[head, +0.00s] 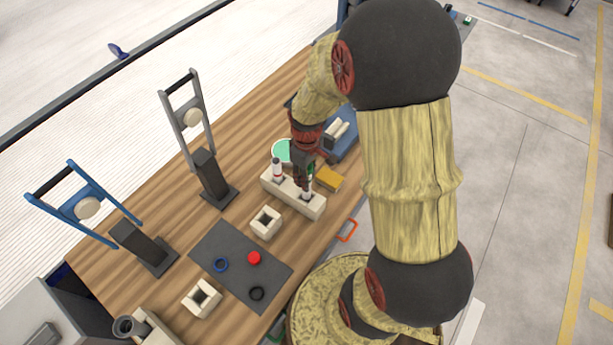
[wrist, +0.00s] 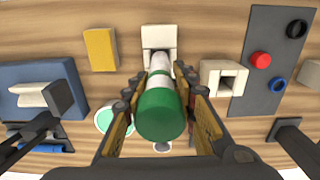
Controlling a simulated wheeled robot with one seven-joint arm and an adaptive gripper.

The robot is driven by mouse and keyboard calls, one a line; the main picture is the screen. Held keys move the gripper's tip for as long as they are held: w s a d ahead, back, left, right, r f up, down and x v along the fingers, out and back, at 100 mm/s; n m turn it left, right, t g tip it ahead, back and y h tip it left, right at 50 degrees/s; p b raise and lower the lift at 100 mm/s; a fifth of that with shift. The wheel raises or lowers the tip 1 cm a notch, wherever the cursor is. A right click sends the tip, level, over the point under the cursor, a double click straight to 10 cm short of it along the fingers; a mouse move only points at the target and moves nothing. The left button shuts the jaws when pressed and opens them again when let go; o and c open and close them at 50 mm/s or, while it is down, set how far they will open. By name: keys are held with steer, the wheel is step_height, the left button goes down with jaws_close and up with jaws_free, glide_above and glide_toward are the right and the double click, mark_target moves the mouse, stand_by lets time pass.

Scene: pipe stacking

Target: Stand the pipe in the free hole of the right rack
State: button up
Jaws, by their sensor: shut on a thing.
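Another white pipe with a red band (head: 277,170) stands in the rack's other end.
A yellow block (head: 328,179), a blue holder (head: 343,147) and a green disc (head: 281,150) are near the rack. Hollow cream blocks (head: 266,222) and a dark mat (head: 226,275) with rings and a red piece lie nearer. Two tall stands (head: 212,180) rise at left.

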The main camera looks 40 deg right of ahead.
steer(key=shift+f+b, duration=2.15)
steer(key=shift+f, duration=1.35)
steer(key=o, duration=1.1)
steer(key=shift+o, duration=0.7)
step_height(320, 180, up, 12)
